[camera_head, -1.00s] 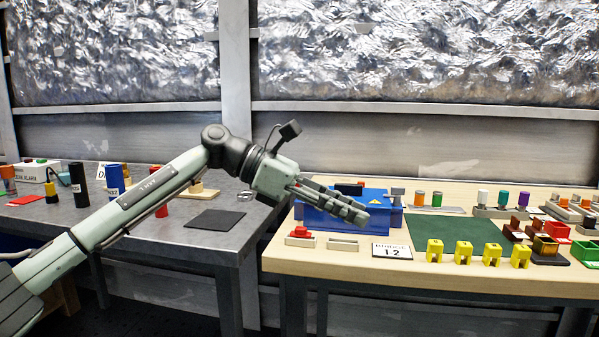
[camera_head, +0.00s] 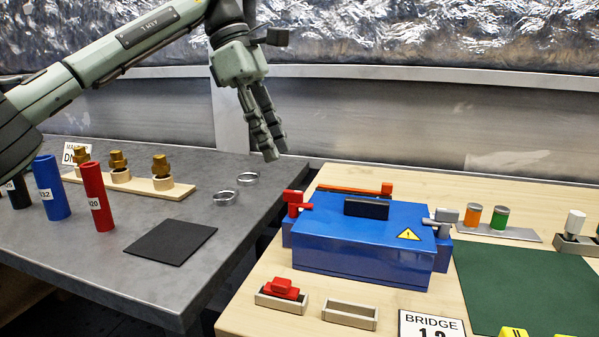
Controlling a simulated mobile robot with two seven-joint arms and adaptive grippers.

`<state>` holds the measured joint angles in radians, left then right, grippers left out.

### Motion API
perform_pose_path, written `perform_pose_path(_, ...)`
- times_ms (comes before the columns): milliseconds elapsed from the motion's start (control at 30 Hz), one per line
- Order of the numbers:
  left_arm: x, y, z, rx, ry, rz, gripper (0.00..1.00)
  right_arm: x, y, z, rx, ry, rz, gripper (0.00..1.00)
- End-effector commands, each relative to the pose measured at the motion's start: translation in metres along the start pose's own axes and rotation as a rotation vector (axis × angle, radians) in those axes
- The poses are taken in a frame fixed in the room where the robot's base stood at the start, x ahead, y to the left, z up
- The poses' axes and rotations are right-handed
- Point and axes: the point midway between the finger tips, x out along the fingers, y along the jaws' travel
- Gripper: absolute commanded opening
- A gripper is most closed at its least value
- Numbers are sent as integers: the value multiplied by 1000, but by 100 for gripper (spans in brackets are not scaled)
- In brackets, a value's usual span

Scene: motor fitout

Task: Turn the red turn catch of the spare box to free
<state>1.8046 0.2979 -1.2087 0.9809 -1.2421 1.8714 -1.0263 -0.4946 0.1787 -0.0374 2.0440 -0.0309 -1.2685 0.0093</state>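The spare box (camera_head: 365,248) is blue, with a yellow warning label and a black handle (camera_head: 366,208) on its lid. It stands on the wooden table. The red turn catch (camera_head: 295,203) is at the box's left end, its arm pointing right over the lid's edge. A grey catch (camera_head: 440,222) is at the right end, its arm pointing left over the lid. My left gripper (camera_head: 276,154) hangs in the air above and left of the box, fingers pointing down, apart from the red catch. Its fingers look close together and nearly edge-on; nothing shows between them. My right gripper is out of view.
A long red-ended bar (camera_head: 350,189) lies behind the box. Small trays (camera_head: 349,315), one with a red part (camera_head: 284,289), and a bridge card (camera_head: 432,325) are in front. A green mat (camera_head: 520,285) lies right.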

Motion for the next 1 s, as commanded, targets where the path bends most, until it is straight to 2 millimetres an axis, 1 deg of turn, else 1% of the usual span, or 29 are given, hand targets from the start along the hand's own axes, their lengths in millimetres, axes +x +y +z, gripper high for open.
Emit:
perform_pose_path(167,21,0,-1,1,1,-2,30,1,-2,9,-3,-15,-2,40)
perform_pose_path(267,37,0,-1,1,0,-1,30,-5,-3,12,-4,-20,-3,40)
perform_pose_path(400,58,0,-1,1,0,-1,30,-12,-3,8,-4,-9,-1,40)
perform_pose_path(500,69,0,0,0,0,0,30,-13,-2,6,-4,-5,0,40)
perform_pose_path(633,76,0,0,0,-1,0,30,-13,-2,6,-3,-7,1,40)
perform_pose_path(867,77,0,0,0,-1,1,30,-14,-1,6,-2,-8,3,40)
perform_pose_path(900,77,0,0,0,-1,1,29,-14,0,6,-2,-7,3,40)
perform_pose_path(1000,77,0,0,0,-1,1,16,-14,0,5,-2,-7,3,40)
